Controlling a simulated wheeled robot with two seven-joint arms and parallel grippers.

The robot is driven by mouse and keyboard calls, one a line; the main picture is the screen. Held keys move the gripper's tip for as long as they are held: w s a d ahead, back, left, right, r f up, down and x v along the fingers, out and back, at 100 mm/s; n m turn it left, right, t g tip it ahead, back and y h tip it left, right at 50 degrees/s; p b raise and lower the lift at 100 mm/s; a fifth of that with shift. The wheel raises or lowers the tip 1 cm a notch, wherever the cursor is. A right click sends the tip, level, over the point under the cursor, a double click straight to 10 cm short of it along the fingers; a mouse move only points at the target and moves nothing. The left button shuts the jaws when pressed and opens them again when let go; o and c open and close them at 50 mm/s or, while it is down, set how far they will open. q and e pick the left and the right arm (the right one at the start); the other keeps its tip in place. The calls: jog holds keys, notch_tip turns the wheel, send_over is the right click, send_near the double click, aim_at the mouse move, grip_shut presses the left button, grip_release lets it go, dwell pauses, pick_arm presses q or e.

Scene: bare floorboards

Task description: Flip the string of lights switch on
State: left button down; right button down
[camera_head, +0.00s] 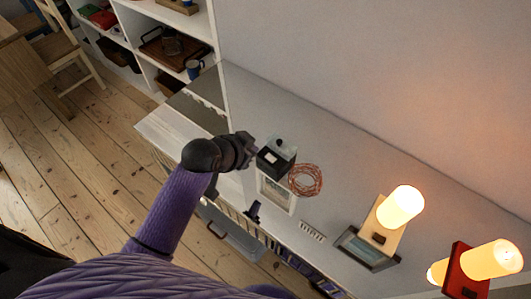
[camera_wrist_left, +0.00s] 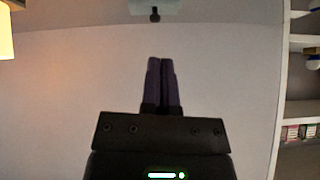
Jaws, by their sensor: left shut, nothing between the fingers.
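The string of lights is a small coil of thin copper-red wire (camera_head: 305,180) lying on the grey-white shelf top. Beside it stands a small box with a grey top and a black front (camera_head: 276,157); which part of it is the switch is too small to tell. My left gripper (camera_head: 254,150) is at the box's left side, very close to it; contact cannot be made out. In the left wrist view the gripper's purple fingers (camera_wrist_left: 161,82) are together and empty. A pale thing with a small dark knob (camera_wrist_left: 155,14) shows at the top edge there, beyond the fingertips.
A lit lamp on a wooden base (camera_head: 385,222) and a red-based lamp (camera_head: 462,270) stand to the right. A picture frame (camera_head: 368,250) lies near them. The wall rises behind the shelf top. White shelving (camera_head: 216,35) stands at the back left.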

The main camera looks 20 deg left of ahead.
pick_arm(q)
jog(key=b, duration=0.4)
send_over(269, 154)
jog(key=s, duration=0.2)
notch_tip(269, 154, down, 7)
jog(key=shift+r, duration=0.1)
notch_tip(269, 154, down, 3)
jog(key=shift+w+a+r+b, duration=0.1)
jog(key=shift+a+r+b, duration=0.05)
jog(key=shift+b, duration=0.7)
jog(key=shift+a+f, duration=0.1)
jog(key=shift+f, duration=0.4)
jog(key=shift+a+f, duration=0.1)
jog(key=shift+f, duration=0.2)
